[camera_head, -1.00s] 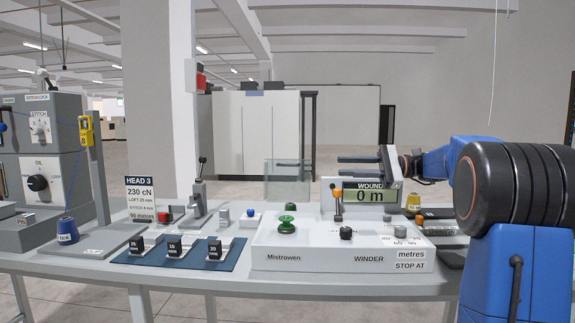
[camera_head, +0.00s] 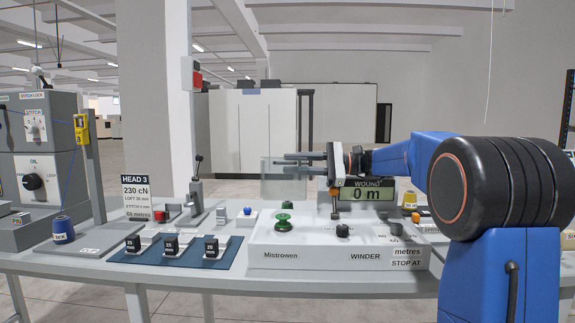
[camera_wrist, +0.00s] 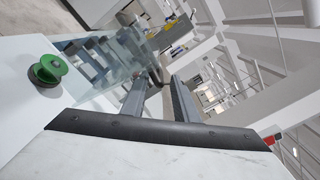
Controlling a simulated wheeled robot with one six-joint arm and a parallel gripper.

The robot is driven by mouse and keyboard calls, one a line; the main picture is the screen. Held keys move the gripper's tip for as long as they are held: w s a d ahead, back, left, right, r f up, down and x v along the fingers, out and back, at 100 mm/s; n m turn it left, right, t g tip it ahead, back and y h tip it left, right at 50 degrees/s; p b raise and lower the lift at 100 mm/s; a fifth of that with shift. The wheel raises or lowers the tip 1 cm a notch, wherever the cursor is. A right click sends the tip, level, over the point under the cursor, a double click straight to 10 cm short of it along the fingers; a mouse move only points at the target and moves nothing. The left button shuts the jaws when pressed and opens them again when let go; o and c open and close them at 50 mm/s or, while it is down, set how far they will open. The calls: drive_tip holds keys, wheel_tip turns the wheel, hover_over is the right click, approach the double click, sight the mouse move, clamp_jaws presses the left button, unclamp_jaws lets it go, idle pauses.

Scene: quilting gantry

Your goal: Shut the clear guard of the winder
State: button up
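The winder (camera_head: 300,258) is a white box on the table with a green bobbin (camera_head: 283,226) on its top. Its clear guard (camera_head: 271,181) is a see-through pane standing upright behind the bobbin, so it is raised. In the wrist view, the guard (camera_wrist: 112,55) is beside the left finger, with the bobbin (camera_wrist: 48,70) farther left. My gripper (camera_head: 288,163) is open, its fingers level and pointing left. Its tips overlap the right part of the guard in the head view; I cannot tell whether they touch it. The gap between the fingers (camera_wrist: 158,80) looks empty.
A display reading 0 m (camera_head: 368,194) stands at the back of the winder, just below my wrist. A black knob (camera_head: 343,231) is on the winder top. A blue mat (camera_head: 180,252) with several black blocks lies left. A grey lever stand (camera_head: 196,195) is behind it.

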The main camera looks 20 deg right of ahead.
drive_tip(key=shift+x, duration=1.1)
